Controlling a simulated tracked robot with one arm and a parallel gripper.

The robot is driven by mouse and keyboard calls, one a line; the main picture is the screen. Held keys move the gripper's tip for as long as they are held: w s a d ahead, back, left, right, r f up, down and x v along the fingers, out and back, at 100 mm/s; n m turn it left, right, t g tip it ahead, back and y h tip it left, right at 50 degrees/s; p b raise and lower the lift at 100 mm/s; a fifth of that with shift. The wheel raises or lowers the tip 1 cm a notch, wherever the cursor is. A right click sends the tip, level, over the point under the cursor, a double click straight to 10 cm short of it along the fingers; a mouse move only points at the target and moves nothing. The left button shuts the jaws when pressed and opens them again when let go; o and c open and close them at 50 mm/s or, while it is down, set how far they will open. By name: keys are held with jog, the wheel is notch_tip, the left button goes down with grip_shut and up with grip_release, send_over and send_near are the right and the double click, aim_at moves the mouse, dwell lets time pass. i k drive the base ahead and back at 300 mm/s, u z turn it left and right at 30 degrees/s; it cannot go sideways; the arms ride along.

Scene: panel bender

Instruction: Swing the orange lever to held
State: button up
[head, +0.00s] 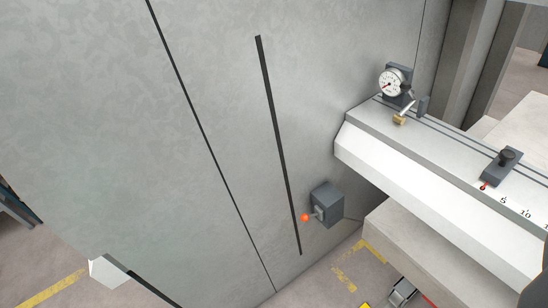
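The orange lever shows as a small orange ball knob (305,218) on a short stub. It sticks out to the left from a dark grey box (328,204) on the grey metal panel face, low and right of the picture's middle. The lever is small here, and I cannot read any position marks beside it. My gripper's fingers do not show in this view, and nothing is seen touching the knob.
A white beam with a scale (440,195) juts out at right above the box. It carries a dial gauge (390,85), a brass piece (399,119) and a dark sliding block (502,166). A long dark slot (278,140) runs down the panel. The space left of the knob looks clear.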

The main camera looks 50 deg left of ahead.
aim_at(304, 217)
jog(key=z, duration=0.4)
jog(key=k, duration=0.95)
jog(key=u, duration=0.75)
jog(key=i, duration=1)
jog(key=z, duration=0.05)
